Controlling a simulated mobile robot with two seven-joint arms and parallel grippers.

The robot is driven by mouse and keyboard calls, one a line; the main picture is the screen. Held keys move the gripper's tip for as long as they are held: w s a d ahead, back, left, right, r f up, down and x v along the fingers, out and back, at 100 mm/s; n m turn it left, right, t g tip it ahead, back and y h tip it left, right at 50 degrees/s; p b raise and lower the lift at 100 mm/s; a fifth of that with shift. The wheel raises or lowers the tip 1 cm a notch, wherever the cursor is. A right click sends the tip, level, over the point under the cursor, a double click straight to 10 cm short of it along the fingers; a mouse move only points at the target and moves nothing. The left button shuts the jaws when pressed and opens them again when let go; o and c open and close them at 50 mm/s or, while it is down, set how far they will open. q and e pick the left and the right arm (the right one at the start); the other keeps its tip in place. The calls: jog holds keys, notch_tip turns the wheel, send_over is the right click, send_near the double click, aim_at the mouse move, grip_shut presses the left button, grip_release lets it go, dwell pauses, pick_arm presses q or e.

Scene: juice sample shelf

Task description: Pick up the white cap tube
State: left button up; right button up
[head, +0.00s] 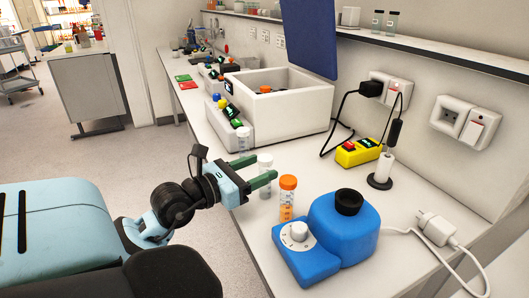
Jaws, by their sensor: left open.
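A tube with a white cap (265,159) stands on the white bench, at the tips of my left gripper's green fingers. My left gripper (266,165) is open, with its fingers pointing right. The cap shows between the fingertips, and the nearer finger hides part of the tube's body. I cannot tell whether a finger touches it. A tube with an orange cap (287,198) stands nearer and to the right. Another clear tube with a pale cap (243,138) stands farther back. My right gripper is out of view.
A blue vortex-mixer-like device (345,230) with a black top stands right of the orange-capped tube. An open white box (285,105) with a blue lid stands behind. A yellow device (358,152) and a white pen-like tool on a stand (382,170) are at the right, near the wall sockets.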

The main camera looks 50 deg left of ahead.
aim_at(272, 162)
pick_arm(q)
jog(key=w, duration=0.3)
jog(key=shift+w+d+r+p, duration=0.1)
jog(key=shift+w+p, duration=0.2)
jog(key=shift+w, duration=0.45)
jog(key=c, duration=1.1)
jog(key=shift+c, duration=0.2)
